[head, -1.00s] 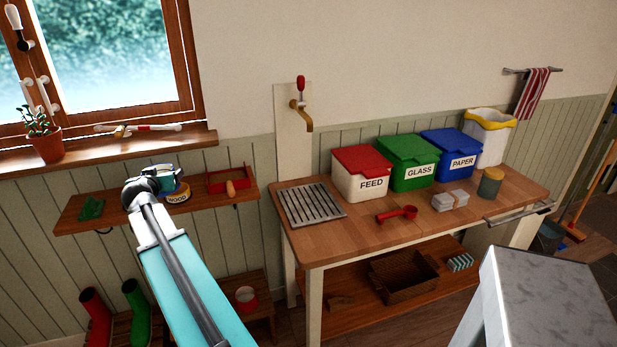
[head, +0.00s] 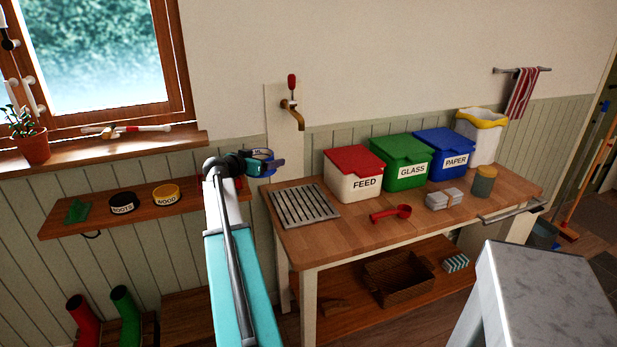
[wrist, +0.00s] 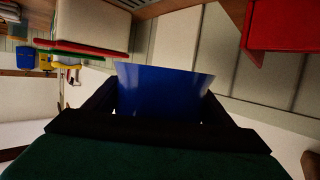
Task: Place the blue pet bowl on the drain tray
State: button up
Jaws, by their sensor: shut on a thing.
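The blue pet bowl (head: 262,157) is held up in front of the wall panelling, above and just left of the bench. My gripper (head: 250,164) is shut on it; in the wrist view the bowl (wrist: 162,92) sits between the two dark fingers, on its side relative to the camera. The drain tray (head: 304,205) is a slatted metal tray at the left end of the wooden bench, empty. The bowl is above and to the left of the tray, apart from it.
The bench (head: 350,235) also bears a red scoop (head: 391,213), a FEED bin (head: 354,174) and other bins. A brass tap (head: 292,112) is on the wall behind the tray.

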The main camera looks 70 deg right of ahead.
jog(key=s+d+f+m+g, duration=0.25)
jog(key=s+d, duration=0.25)
jog(key=s, duration=0.4)
jog(key=g+y, duration=0.1)
jog(key=g, duration=0.1)
send_over(308, 199)
notch_tip(308, 199, down, 3)
jog(key=shift+s+f+m+b, duration=0.2)
jog(key=shift+f+m+b, duration=0.25)
jog(key=shift+m, duration=0.1)
jog(key=shift+f+b, duration=0.1)
jog(key=shift+b, duration=0.6)
notch_tip(308, 199, down, 8)
jog(key=b, duration=0.9)
jog(key=shift+w+r, duration=0.1)
jog(key=shift+r, duration=0.1)
jog(key=shift+a+f+b, duration=0.15)
jog(key=shift+f+b, duration=0.75)
jog(key=shift+b, duration=0.15)
